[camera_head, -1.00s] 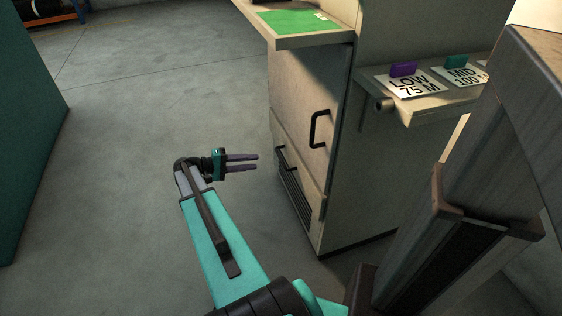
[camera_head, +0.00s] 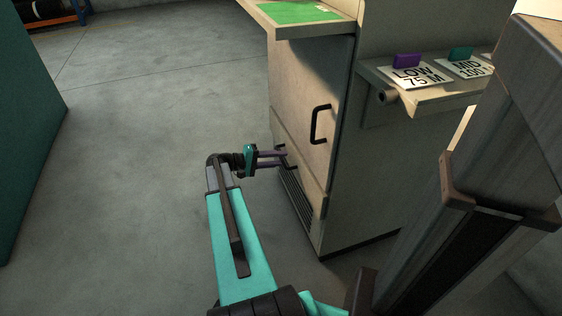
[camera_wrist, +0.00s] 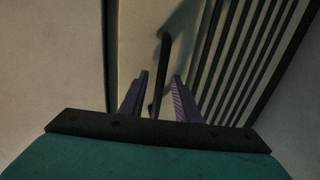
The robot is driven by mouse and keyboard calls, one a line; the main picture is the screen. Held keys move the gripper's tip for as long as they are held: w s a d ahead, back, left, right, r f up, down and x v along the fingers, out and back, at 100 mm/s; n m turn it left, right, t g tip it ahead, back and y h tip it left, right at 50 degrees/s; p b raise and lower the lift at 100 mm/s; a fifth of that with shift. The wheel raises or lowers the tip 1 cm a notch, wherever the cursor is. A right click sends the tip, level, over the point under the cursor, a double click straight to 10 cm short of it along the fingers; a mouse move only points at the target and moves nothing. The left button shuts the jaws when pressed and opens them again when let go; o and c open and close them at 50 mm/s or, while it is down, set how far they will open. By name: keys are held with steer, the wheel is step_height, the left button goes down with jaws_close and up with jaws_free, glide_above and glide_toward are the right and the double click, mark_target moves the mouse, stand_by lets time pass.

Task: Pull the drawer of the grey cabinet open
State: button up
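The grey cabinet (camera_head: 385,170) stands right of centre in the head view. Its drawer (camera_head: 307,185) is the low front panel below a taller door, and it looks closed. The drawer's dark bar handle (camera_head: 292,160) is partly hidden by my fingertips. My gripper (camera_head: 284,158) is at the handle, its purple fingers pointing at the drawer front. In the wrist view my gripper (camera_wrist: 160,76) is open, and the handle (camera_wrist: 163,65) runs between the two fingers. A gap shows on both sides, so the fingers do not look closed on it.
The door above has its own black handle (camera_head: 319,124). Vent slats (camera_head: 295,200) lie below the drawer. A side shelf (camera_head: 440,98) holds distance cards. A dark column (camera_head: 470,190) stands at the right. The floor (camera_head: 130,180) left of the arm is clear.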

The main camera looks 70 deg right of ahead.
steer(key=shift+s+d+f, duration=0.15)
steer(key=shift+s+d, duration=0.3)
steer(key=shift+s, duration=0.1)
jaws_close()
steer(key=shift+a, duration=0.2)
steer(key=shift+d, duration=0.1)
